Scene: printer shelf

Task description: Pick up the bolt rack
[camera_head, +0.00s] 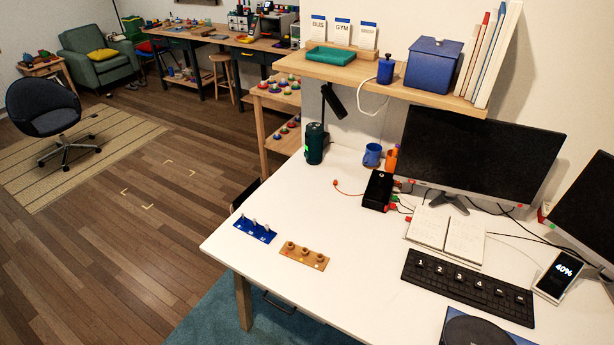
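A small blue rack (251,235) lies near the left front edge of the white desk, with silver bolt-like pins standing upright in it and small white marks along its front. Beside it to the right is an orange-brown strip (305,262) with round brown pieces on top, like nuts or knobs. The blue rack looks like the bolt rack; the two are apart. Neither of my grippers is in view.
The white desk (352,283) is clear around both racks. Farther right are a black keyboard (468,288), an open notebook (447,234), a monitor (480,155) and a phone (558,276). A black box (377,190) with cables stands behind. A wooden shelf (330,72) overhangs the back.

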